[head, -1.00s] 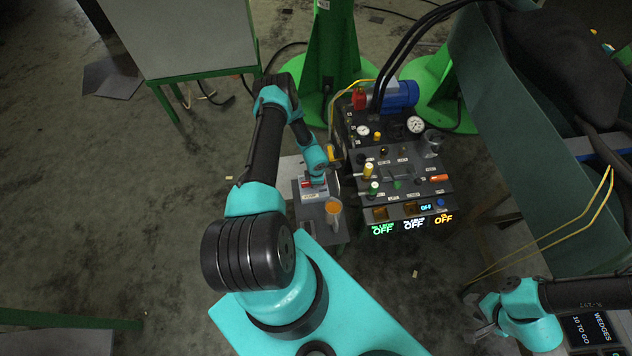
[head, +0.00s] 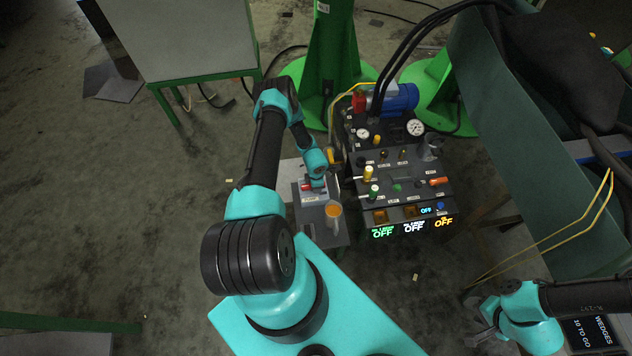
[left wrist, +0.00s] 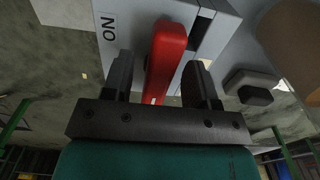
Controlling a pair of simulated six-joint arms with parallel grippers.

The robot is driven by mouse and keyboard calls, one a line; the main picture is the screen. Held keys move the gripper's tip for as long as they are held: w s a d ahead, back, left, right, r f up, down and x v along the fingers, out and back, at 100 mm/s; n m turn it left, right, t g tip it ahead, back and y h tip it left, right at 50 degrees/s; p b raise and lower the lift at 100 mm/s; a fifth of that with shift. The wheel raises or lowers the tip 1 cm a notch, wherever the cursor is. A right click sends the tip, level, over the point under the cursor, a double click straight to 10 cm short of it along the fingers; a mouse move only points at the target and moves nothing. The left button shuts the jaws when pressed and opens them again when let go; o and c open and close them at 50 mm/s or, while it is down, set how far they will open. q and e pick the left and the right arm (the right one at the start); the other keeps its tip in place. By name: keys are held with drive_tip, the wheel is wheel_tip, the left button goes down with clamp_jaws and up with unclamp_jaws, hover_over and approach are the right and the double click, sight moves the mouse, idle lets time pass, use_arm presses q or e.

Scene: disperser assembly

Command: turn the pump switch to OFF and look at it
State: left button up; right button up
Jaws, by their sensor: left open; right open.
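The pump switch is a red lever on a pale grey box. In the left wrist view the red lever (left wrist: 166,60) stands between the two fingers of my left gripper (left wrist: 160,82), which is open with gaps beside the lever. The box (left wrist: 138,22) carries the label "ON" (left wrist: 109,30) to the left of the lever. In the head view the switch box (head: 314,195) sits left of the dark panel, and my left gripper (head: 314,184) is over it, partly hiding the lever. My right gripper (head: 482,325) is open at the lower right, far from the switch.
A dark control panel (head: 405,165) with gauges, valves and displays reading "OFF" (head: 382,233) stands right of the switch. A green trough (head: 510,100) lies to the right.

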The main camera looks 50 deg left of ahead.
use_arm(q)
wheel_tip(320, 180, up, 17)
drive_tip(key=shift+r, duration=0.2)
idle(0.6)
idle(0.4)
drive_tip(key=s+d+r+m+h, duration=0.1)
drive_tip(key=d+r+m, duration=0.3)
drive_tip(key=d+m, duration=0.4)
drive_tip(key=s+d+r+m+h, duration=0.1)
drive_tip(key=s+d+r+m, duration=0.3)
drive_tip(key=d+m, duration=0.4)
drive_tip(key=s+d+r+m+h, duration=0.1)
drive_tip(key=s+d+r+m, duration=0.1)
drive_tip(key=d+r+m, duration=0.3)
drive_tip(key=d+m, duration=0.4)
drive_tip(key=m, duration=0.2)
drive_tip(key=shift+s+t+h, duration=0.4)
drive_tip(key=shift+a, duration=0.1)
